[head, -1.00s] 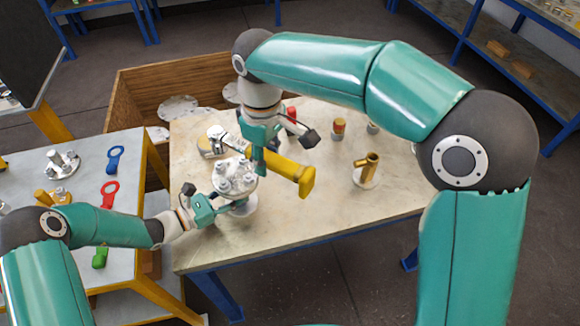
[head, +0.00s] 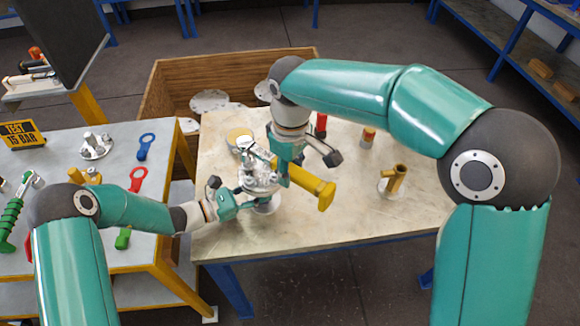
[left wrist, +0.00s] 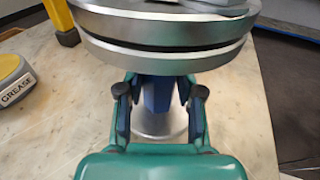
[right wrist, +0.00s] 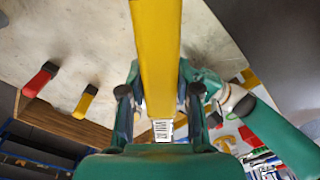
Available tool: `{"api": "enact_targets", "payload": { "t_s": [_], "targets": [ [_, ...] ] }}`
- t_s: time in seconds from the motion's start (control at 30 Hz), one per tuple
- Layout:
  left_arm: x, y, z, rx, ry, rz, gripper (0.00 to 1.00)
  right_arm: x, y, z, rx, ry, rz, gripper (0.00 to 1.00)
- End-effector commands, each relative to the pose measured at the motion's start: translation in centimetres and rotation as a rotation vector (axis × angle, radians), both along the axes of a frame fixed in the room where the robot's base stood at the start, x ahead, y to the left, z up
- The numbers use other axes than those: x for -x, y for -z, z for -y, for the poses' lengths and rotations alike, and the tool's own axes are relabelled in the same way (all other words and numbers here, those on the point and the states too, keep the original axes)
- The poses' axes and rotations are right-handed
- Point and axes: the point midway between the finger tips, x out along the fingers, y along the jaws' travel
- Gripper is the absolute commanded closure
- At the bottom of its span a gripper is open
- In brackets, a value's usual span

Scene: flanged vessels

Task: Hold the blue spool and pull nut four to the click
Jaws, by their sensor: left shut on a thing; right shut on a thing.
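The blue spool (left wrist: 155,95) stands upright on the pale table, with paired metal flanges (left wrist: 165,38) above and a round foot (left wrist: 160,123) below. My left gripper (head: 241,198) is shut around its blue neck, under the flanges. In the head view bolts and nuts crowd the upper flange (head: 259,184); I cannot tell which is nut four. My right gripper (head: 283,172) is shut on the yellow wrench (head: 318,188), which also fills the middle of the right wrist view (right wrist: 155,55). A small display (right wrist: 163,130) shows on the wrench. The wrench's grip on a nut is hidden.
A grease tin (left wrist: 12,78) stands behind the spool. A brass fitting (head: 393,178) and a small orange-topped item (head: 367,137) stand to the right. A wooden crate (head: 230,75) is behind. The table's front right is clear.

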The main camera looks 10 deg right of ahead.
Motion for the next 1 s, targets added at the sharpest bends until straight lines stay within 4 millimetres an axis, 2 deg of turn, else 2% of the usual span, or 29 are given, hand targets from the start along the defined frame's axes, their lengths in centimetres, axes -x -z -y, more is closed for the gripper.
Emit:
{"api": "enact_targets", "payload": {
  "t_s": [0.23, 1.0],
  "targets": [
    [-0.1, -0.1, 0.0, 0.001, -0.001, 0.003, 0.91, 0.0, 0.1, 0.0, -0.001, 0.000, 0.002, 1.00],
    [0.0, -0.1, 0.0, 0.002, 0.000, 0.002, 0.91, -0.1, 2.3, 0.0, -0.001, 0.001, 0.003, 1.00]
  ]
}}
